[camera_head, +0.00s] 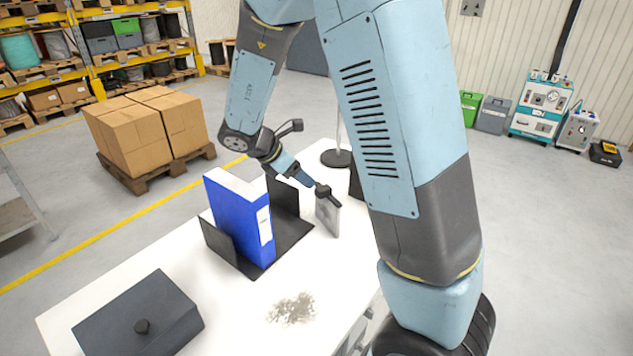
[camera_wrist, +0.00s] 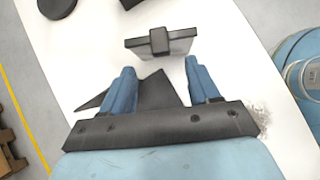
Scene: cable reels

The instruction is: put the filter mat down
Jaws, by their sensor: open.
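The filter mat appears to be the thin grey panel (camera_head: 328,215) with a dark strip and block along its top edge. It looks upright on the white table, to the right of the black holder; its exact contact with the table is hard to tell. In the wrist view, the panel (camera_wrist: 180,47) lies just beyond my fingertips, with its dark block (camera_wrist: 159,41) facing me. My gripper (camera_head: 309,183) is at the upper left of the panel. In the wrist view, my gripper (camera_wrist: 158,68) has its two blue fingers wide apart, with nothing between the tips.
A blue binder (camera_head: 232,215) stands in a black holder (camera_head: 288,232) on the white table (camera_head: 230,318). A dark box with a knob (camera_head: 140,318) is at the front left. Grey debris (camera_head: 292,308) lies near the front edge. A round black base (camera_head: 336,158) stands at the back.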

